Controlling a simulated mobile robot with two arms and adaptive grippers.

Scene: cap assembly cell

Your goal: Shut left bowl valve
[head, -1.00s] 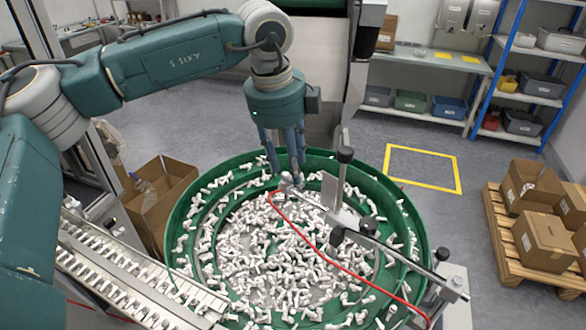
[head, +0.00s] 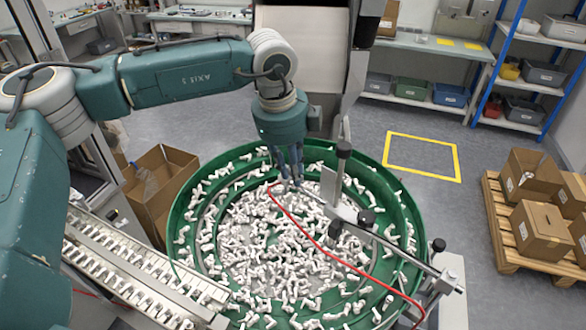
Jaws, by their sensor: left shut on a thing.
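My left gripper (head: 289,186) reaches down over the green bowl (head: 176,243). Its fingers are together on the left bowl valve, a small grey fitting at the upper end of the red hose (head: 318,246). The fingers cover most of the valve, so its handle position cannot be made out. The bowl holds many loose white caps or fittings (head: 270,250). My right gripper is not in view.
A metal bracket with black knobs (head: 344,150) stands over the bowl, close to the right of my left gripper. A rail with white parts (head: 140,262) runs at lower left. Cardboard boxes (head: 540,232) sit on a pallet at right. The yellow-marked floor square (head: 422,157) is empty.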

